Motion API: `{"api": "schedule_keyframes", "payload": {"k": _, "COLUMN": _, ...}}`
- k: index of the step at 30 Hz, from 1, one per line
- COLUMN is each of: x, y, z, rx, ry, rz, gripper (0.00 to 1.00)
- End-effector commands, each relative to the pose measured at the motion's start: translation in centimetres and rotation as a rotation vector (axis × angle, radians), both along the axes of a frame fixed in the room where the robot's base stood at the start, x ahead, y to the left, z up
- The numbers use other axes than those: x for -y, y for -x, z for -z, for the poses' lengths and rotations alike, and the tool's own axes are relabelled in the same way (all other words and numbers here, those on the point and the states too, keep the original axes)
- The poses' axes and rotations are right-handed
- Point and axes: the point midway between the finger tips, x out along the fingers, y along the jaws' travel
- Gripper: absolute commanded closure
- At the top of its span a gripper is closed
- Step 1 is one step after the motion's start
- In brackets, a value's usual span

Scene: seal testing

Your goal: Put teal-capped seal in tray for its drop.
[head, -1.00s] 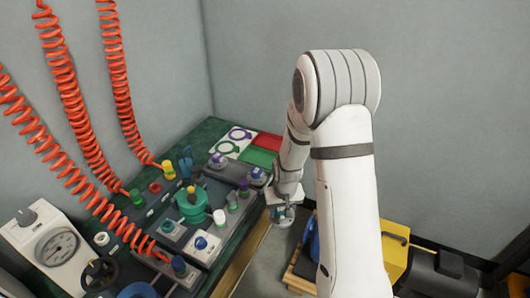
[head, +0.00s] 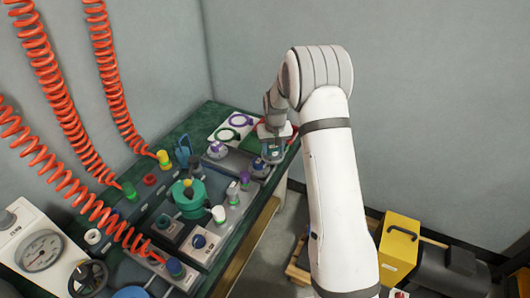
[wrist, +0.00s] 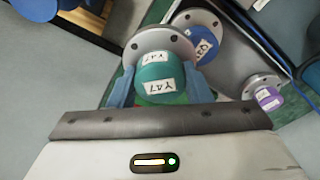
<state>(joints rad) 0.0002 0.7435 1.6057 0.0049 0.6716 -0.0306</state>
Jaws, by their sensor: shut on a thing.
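The teal-capped seal (wrist: 160,78) has a round grey metal flange and a white label that seems to read "YA7". In the wrist view its cap is between the two blue fingers of my gripper (wrist: 162,86), which is shut on it. In the head view my gripper (head: 274,152) is over the far right part of the bench, close to flat green (head: 249,152) and red (head: 291,137) areas that may be trays. The gripper covers much of the red one.
A blue-capped seal (wrist: 203,42) and a purple-capped seal (wrist: 268,97) stand close to the held one. A white panel with purple and green rings (head: 233,127) lies at the back. Coiled red hoses (head: 55,85) hang at left. A yellow box (head: 398,245) is on the floor.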

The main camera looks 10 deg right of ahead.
Motion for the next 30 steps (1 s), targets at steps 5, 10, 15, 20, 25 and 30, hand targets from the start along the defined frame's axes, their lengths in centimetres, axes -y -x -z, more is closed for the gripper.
{"api": "schedule_keyframes", "payload": {"k": 5, "x": 0.5, "y": -5.2, "z": -0.7, "rx": 0.005, "ry": 0.000, "rz": -0.006, "gripper": 0.93}}
{"api": "schedule_keyframes", "payload": {"k": 10, "x": 0.8, "y": -9.2, "z": -2.1, "rx": 0.004, "ry": 0.000, "rz": -0.014, "gripper": 0.93}}
{"api": "schedule_keyframes", "payload": {"k": 15, "x": 1.1, "y": -11.3, "z": -3.2, "rx": 0.002, "ry": -0.001, "rz": -0.020, "gripper": 0.93}}
{"api": "schedule_keyframes", "payload": {"k": 20, "x": 1.2, "y": -11.8, "z": -3.2, "rx": 0.000, "ry": 0.000, "rz": -0.022, "gripper": 0.93}}
{"api": "schedule_keyframes", "payload": {"k": 25, "x": 1.2, "y": -11.8, "z": -0.8, "rx": -0.003, "ry": 0.000, "rz": -0.022, "gripper": 0.93}}
{"api": "schedule_keyframes", "payload": {"k": 30, "x": 1.2, "y": -11.9, "z": 1.4, "rx": 0.000, "ry": 0.000, "rz": -0.022, "gripper": 0.93}}
